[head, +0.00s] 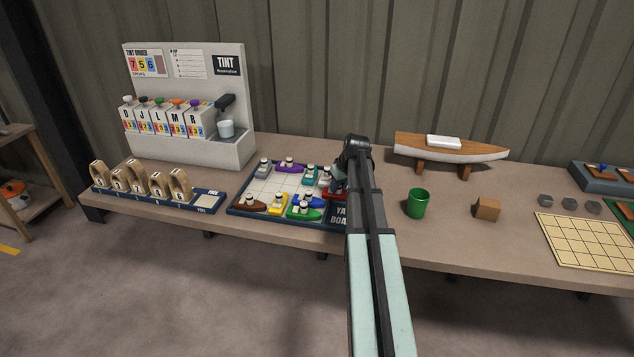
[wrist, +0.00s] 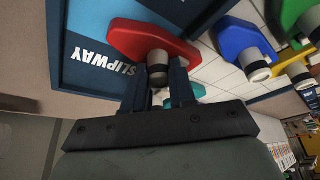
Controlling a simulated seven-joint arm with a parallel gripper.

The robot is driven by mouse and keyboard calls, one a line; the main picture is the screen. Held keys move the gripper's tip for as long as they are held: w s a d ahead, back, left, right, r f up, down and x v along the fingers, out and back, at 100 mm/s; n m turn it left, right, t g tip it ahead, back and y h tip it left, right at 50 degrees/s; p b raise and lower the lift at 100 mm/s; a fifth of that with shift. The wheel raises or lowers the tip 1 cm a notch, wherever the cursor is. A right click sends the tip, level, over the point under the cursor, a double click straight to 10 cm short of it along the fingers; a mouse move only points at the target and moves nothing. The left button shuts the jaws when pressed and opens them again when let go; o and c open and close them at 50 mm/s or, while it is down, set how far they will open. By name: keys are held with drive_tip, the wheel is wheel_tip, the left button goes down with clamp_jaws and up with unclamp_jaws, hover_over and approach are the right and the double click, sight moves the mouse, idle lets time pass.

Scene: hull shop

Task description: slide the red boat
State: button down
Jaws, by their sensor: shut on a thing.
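The red boat (wrist: 130,40) lies on the yard board in the wrist view, beside the blue area marked SLIPWAY (wrist: 92,62). My gripper (wrist: 158,74) is shut on the red boat's upright post, which has a pale band. In the head view my gripper (head: 338,181) is at the right side of the yard board (head: 240,211), and only a little of the red boat shows behind it. Blue (head: 309,201), green (head: 303,213), yellow (head: 277,205), brown (head: 250,205), purple (head: 290,167), teal (head: 309,176) and grey (head: 263,170) boats stand on the white grid.
A green cup (head: 417,205) and a brown block (head: 487,209) stand right of my arm. A model hull (head: 470,152) is on a stand behind. The tint machine (head: 240,150) and a rack of wooden pieces (head: 205,208) are left of the board.

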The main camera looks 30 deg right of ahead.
drive_tip(key=shift+s+d, duration=1.35)
drive_tip(key=c, duration=0.9)
unclamp_jaws()
drive_tip(key=v, duration=1.3)
drive_tip(key=shift+s+r, duration=0.1)
drive_tip(key=shift+r, duration=0.25)
